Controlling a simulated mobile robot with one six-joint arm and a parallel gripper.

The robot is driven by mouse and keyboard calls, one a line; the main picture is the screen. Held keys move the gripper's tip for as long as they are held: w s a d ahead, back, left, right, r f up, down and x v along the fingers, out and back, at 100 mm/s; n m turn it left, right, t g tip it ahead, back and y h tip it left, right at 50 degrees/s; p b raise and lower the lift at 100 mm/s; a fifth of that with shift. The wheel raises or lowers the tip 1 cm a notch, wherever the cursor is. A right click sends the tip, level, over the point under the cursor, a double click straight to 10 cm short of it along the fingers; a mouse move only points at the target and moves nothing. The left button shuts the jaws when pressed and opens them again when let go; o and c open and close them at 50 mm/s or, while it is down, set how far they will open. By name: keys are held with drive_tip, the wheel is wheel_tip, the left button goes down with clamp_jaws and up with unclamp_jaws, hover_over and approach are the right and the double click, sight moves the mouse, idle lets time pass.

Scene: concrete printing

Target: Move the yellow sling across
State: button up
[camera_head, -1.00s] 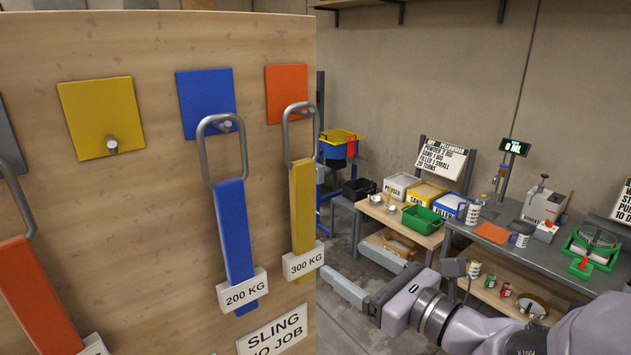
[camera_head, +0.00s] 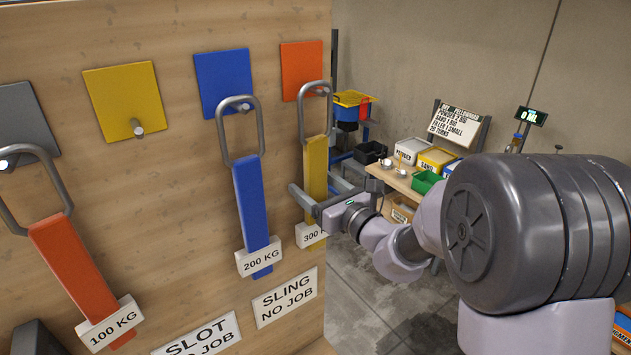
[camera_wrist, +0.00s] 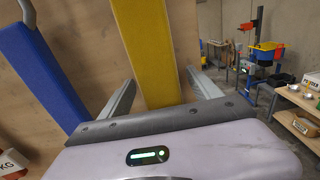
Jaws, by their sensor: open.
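The yellow sling (camera_head: 316,166) hangs by its metal loop from the peg on the orange square (camera_head: 302,70) at the board's right edge. Its 300 KG tag (camera_head: 309,235) is partly hidden behind my gripper. My gripper (camera_head: 319,184) is open at the sling's lower half. In the wrist view, the yellow sling (camera_wrist: 148,50) runs down between the two open fingers (camera_wrist: 160,92), with a gap visible on each side. The yellow square (camera_head: 125,103) carries an empty peg. I cannot tell whether the fingers touch the board.
The blue 200 KG sling (camera_head: 252,200) hangs close left of the yellow one, under the blue square (camera_head: 223,82). The orange 100 KG sling (camera_head: 75,270) hangs from the grey square's peg. Work tables with bins (camera_head: 427,182) stand behind at the right.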

clamp_jaws()
idle(0.3)
drive_tip(key=shift+r, duration=0.2)
drive_tip(key=shift+r+p, duration=0.8)
drive_tip(key=shift+r, duration=0.2)
drive_tip(key=shift+f, duration=0.1)
drive_tip(key=shift+s+d+f+b, duration=0.1)
drive_tip(key=shift+s+d+b, duration=0.35)
drive_tip(key=shift+s, duration=0.1)
drive_tip(key=b+v, duration=0.2)
drive_tip(key=v, duration=1)
drive_tip(key=shift+s+d, duration=0.15)
drive_tip(key=shift+s, duration=0.15)
